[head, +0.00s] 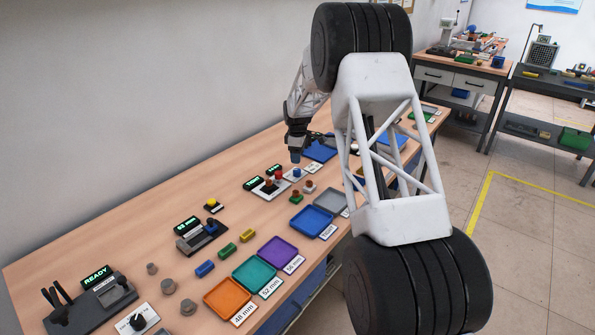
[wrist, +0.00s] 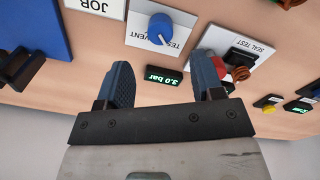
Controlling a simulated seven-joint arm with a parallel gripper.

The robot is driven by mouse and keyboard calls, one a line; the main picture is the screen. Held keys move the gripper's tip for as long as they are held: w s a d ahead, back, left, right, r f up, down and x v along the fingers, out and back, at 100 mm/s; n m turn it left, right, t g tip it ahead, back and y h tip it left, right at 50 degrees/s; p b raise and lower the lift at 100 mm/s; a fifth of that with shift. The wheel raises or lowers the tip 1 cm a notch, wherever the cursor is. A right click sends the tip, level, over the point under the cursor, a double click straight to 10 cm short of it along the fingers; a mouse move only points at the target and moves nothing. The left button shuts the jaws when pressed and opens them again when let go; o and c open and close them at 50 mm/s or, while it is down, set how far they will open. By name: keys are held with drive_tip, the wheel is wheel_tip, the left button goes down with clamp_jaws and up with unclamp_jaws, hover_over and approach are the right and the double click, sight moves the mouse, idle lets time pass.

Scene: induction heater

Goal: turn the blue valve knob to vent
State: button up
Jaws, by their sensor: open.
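The blue valve knob (wrist: 161,28) sits on a white panel (wrist: 138,22) whose upside-down labels read VENT and TEST in the wrist view. A pale mark shows on the knob, but I cannot tell which label it points to. My gripper (wrist: 167,70) is open and empty, with its two blue fingers apart and the knob beyond their tips, roughly between them. In the head view my gripper (head: 295,157) hangs over the workbench, just above the white panel (head: 292,175). The knob is hard to make out there.
A green display reading 3.0 bar (wrist: 164,76) lies between the fingers in the wrist view. The seal test block (wrist: 236,50) with a red part is close to the right finger. A blue tray (wrist: 30,28) is at the left. Coloured trays line the workbench (head: 130,240).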

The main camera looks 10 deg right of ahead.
sight(297, 170)
drive_tip(key=shift+f, duration=3.85)
drive_tip(key=c, duration=0.9)
